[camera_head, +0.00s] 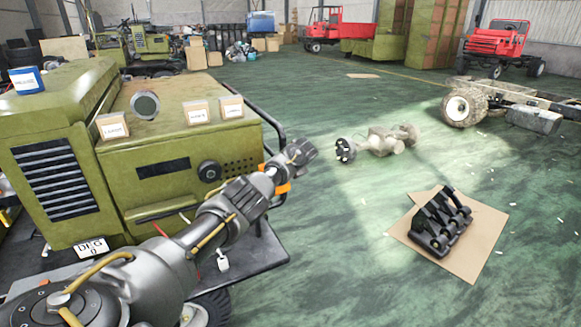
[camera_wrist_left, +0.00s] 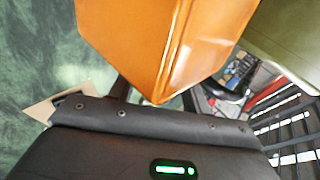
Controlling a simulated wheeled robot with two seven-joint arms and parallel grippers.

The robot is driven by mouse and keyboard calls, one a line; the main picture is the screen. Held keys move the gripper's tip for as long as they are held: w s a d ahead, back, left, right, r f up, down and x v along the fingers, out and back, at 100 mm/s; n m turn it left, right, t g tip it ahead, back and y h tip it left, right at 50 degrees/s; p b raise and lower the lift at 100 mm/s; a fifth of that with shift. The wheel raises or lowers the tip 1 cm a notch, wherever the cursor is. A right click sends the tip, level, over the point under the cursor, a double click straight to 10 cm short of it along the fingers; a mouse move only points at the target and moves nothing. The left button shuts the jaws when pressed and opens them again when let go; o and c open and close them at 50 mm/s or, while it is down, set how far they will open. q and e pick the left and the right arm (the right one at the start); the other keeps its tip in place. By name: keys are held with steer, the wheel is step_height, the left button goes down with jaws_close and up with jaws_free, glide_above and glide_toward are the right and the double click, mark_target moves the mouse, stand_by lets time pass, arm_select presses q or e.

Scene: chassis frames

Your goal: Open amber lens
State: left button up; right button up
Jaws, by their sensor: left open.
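An amber lens (camera_wrist_left: 160,45), an orange wedge-shaped block, fills the top middle of the left wrist view, very close to the camera. In the head view, a small orange patch (camera_head: 278,189) shows beside my arm at the right corner of the green machine; my arm covers most of that area. My left gripper (camera_wrist_left: 156,97) is open, with its dark fingers partly hidden behind the lens, one to each side. I cannot tell whether they touch it. My right gripper is not in view.
The green machine (camera_head: 160,165) stands at left, with several small boxes, a round gauge (camera_head: 145,105) and a blue can (camera_head: 27,80) on top. A plate (camera_head: 91,247) on its front reads "DEG 0". A black part lies on cardboard (camera_head: 480,252) at right.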

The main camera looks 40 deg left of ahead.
arm_select(q)
steer(key=shift+s+d+r, duration=0.2)
steer(key=shift+d+r, duration=0.15)
steer(key=shift+r, duration=0.1)
steer(key=b+v, duration=0.1)
steer(key=v, duration=0.8)
steer(key=shift+s+b, duration=0.2)
steer(key=shift+b, duration=0.1)
steer(key=shift+r, duration=0.15)
